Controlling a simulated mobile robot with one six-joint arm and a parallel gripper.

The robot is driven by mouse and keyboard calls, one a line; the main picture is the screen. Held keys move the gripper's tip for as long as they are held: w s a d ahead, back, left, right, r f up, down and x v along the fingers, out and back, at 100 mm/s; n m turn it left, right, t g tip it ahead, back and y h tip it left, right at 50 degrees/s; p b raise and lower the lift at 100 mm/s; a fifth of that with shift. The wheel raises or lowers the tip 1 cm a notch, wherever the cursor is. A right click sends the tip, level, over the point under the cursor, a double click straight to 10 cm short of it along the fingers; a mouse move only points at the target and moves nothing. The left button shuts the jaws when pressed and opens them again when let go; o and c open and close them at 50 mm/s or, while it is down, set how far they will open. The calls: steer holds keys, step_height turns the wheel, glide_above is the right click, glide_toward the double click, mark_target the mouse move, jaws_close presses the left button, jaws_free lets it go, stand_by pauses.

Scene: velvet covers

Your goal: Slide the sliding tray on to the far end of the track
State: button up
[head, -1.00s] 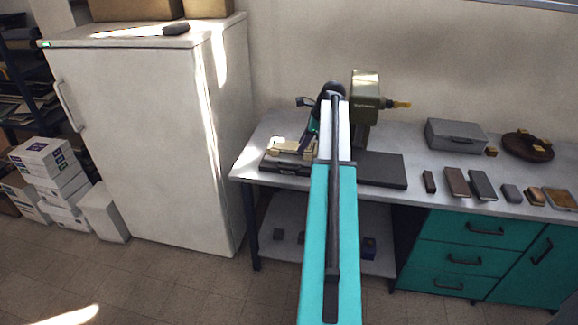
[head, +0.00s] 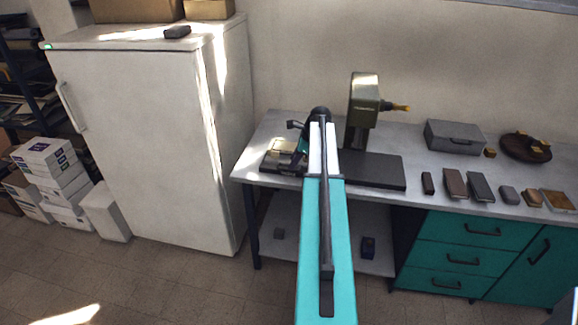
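On the left end of the bench there is a low dark fixture (head: 272,165), which looks like the track. A small pale and metallic piece (head: 284,147), perhaps the sliding tray, sits on it. My gripper (head: 299,148) is low beside this piece, on its right side. My own arm and wrist cover most of the gripper and the fixture's right part. I cannot tell whether the fingers touch the piece or whether they are open or shut.
An olive press-like machine (head: 362,100) with a yellow-tipped handle stands just right of my arm on a dark base plate (head: 375,171). A grey case (head: 455,137), a round brown board (head: 526,147) and several small blocks lie farther right. A white cabinet (head: 140,140) stands left.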

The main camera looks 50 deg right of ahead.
steer(key=shift+p+x, duration=0.45)
steer(key=shift+x, duration=1.75)
steer(key=shift+c, duration=0.2)
steer(key=shift+s, duration=0.1)
jaws_close()
